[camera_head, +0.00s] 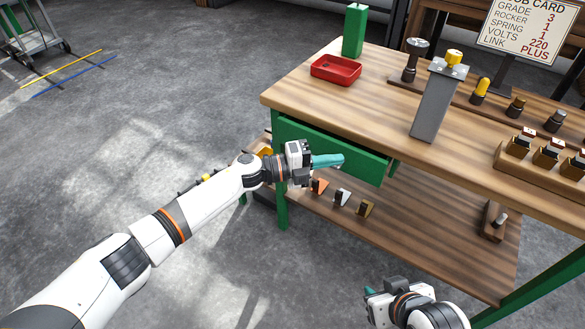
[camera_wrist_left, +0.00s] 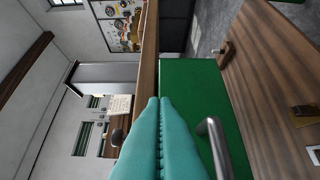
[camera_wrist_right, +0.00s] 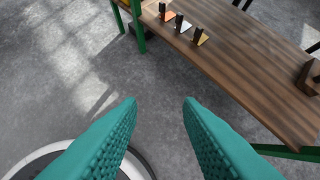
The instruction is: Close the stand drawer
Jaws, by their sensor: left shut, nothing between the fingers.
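The green stand drawer (camera_head: 365,166) is under the wooden tabletop of the workbench. Its right end looks slightly proud of the frame, but how far it is out is hard to tell. My left gripper (camera_head: 341,160) is shut and empty, its teal fingers in front of the drawer front. In the left wrist view the shut fingertips (camera_wrist_left: 160,99) lie against or close to the green front (camera_wrist_left: 190,80), beside the metal handle (camera_wrist_left: 214,146); contact is unclear. My right gripper (camera_head: 369,291) is low, away from the drawer. Its fingers (camera_wrist_right: 160,100) are apart and empty in the right wrist view.
On the tabletop (camera_head: 385,75) are a red tray (camera_head: 336,69), a green block (camera_head: 355,31), a grey stand (camera_head: 436,103) and several small parts. A lower wooden shelf (camera_head: 420,225) below the drawer holds several small pieces. The floor left of the bench is open.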

